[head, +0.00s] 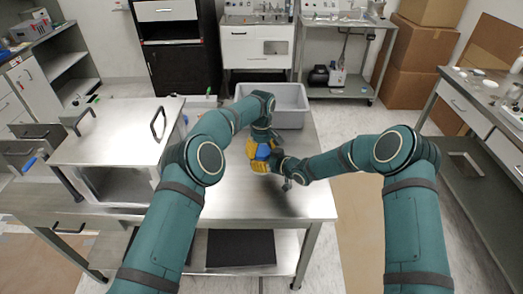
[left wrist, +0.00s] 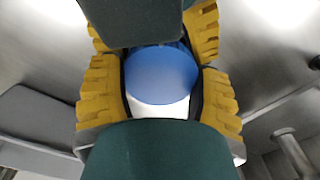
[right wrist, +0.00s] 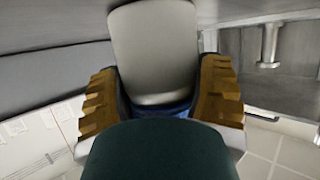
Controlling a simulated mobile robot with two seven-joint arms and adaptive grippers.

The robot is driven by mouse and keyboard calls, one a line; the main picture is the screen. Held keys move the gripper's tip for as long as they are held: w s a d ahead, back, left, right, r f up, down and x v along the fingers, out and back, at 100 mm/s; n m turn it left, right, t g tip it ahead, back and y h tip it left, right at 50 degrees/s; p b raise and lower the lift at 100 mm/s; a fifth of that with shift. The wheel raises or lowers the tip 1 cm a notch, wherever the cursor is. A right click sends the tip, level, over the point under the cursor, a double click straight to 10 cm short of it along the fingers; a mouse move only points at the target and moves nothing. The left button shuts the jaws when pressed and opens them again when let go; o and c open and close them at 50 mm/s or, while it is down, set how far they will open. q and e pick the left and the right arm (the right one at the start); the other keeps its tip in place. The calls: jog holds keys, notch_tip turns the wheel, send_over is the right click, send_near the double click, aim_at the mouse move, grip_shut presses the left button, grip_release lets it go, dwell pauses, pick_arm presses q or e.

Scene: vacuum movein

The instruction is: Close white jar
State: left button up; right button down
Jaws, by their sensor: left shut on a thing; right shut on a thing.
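The blue lid (head: 264,152) is clustered among yellow fingers above the table. In the left wrist view, the round blue lid (left wrist: 162,75) shows with a strip of the white jar (left wrist: 163,108) below it. My left gripper (left wrist: 162,95) is shut around the jar. My right gripper (right wrist: 160,100) is shut on the blue lid, seen as a thin blue band (right wrist: 170,109) between its fingers. A pale rounded shape (right wrist: 155,50) beyond the band appears to be the jar. Fingers and arms hide the seam, so I cannot tell how lid and jar sit together.
The steel table (head: 235,195) is clear below the hands. A grey bin (head: 290,121) stands at its back edge. A steel box with handles (head: 110,140) takes up the left side. Cardboard boxes (head: 411,65) and a side bench (head: 455,100) lie farther right.

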pick_arm(q)
jog(key=o, duration=1.2)
jog(key=shift+o, duration=0.2)
jog(key=shift+r, duration=2.25)
jog(key=shift+o, duration=0.5)
jog(key=shift+r+n, duration=1.6)
jog(key=shift+r, duration=0.15)
jog(key=shift+f, duration=4.05)
